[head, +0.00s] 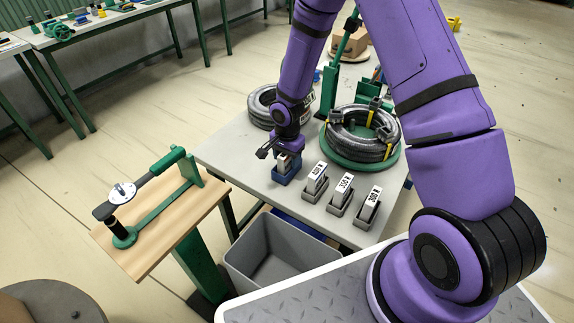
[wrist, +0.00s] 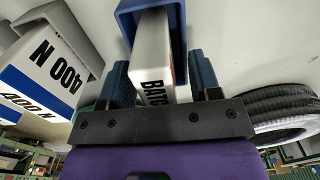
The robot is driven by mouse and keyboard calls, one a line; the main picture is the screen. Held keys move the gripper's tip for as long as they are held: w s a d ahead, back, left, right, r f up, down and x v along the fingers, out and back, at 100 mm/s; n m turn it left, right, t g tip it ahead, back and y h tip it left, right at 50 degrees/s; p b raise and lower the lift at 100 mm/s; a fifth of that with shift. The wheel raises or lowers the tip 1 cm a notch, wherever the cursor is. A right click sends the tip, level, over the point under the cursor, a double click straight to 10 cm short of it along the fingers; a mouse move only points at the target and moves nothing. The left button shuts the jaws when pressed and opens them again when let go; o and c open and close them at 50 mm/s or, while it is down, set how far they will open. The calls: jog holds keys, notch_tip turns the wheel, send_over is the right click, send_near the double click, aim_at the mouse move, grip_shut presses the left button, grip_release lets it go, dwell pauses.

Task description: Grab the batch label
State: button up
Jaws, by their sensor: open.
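The batch label (wrist: 153,55) is a white block with black lettering starting "BATC", standing in a blue holder (wrist: 178,18). In the head view the blue holder (head: 284,179) sits at the left end of a row on the grey table, with a bit of the label (head: 283,164) showing above it. My gripper (wrist: 158,85) is open, with one blue finger on each side of the label. Narrow gaps seem to show between fingers and label. In the head view my gripper (head: 284,155) is right over the holder and hides much of the label.
Three white force labels in grey holders stand to the right: 400 N (head: 317,172), 350 N (head: 343,185) and 300 N (head: 371,198). Hose coils (head: 352,148) lie behind on the table. A grey bin (head: 250,262) and a wooden stand (head: 150,255) are in front and left.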

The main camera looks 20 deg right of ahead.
jog(key=c, duration=1)
jog(key=shift+c, duration=0.2)
